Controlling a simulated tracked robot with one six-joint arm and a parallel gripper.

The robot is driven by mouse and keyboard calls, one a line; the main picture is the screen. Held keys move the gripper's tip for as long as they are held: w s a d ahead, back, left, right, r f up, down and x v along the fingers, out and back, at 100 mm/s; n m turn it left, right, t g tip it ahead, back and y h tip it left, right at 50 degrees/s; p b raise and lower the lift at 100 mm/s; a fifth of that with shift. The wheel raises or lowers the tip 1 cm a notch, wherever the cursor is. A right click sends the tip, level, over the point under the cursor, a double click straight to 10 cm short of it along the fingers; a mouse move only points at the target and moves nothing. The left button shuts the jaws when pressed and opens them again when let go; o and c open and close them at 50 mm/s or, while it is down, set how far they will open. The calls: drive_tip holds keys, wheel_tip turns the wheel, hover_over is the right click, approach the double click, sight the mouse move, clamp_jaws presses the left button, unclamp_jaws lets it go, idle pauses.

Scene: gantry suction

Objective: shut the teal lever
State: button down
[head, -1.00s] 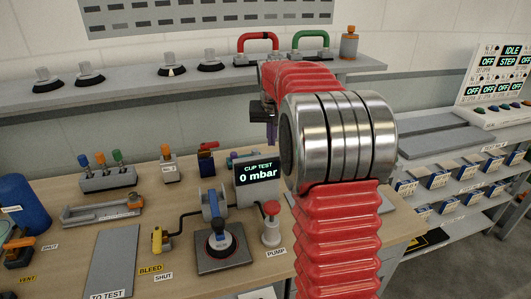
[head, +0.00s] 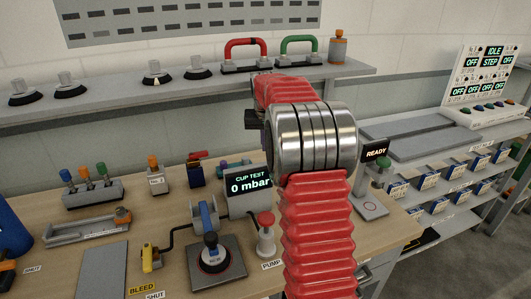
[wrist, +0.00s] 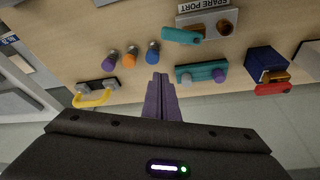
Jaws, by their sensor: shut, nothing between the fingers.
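In the wrist view a teal lever (wrist: 182,36) lies on a grey plate marked SPARE PORT, its free end pointing left. My gripper (wrist: 157,78) has purple fingers closed together, empty, left of the teal block and apart from the lever. In the head view my gripper (head: 264,140) is mostly hidden behind my red arm. A small teal part (head: 224,163) shows behind the cup test display; I cannot tell if it is the lever.
In the wrist view several coloured posts (wrist: 130,58) stand left of the fingers, with a yellow handle (wrist: 94,97) beyond. A navy block with a red lever (wrist: 272,89) is on the right. In the head view the cup test display (head: 249,184) stands close left of my arm.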

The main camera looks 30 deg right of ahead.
wheel_tip(320, 180, down, 9)
drive_tip(key=shift+s+a+r, duration=0.2)
drive_tip(key=shift+s+a, duration=0.1)
drive_tip(key=shift+s, duration=0.15)
idle(0.6)
drive_tip(key=shift+a, duration=0.1)
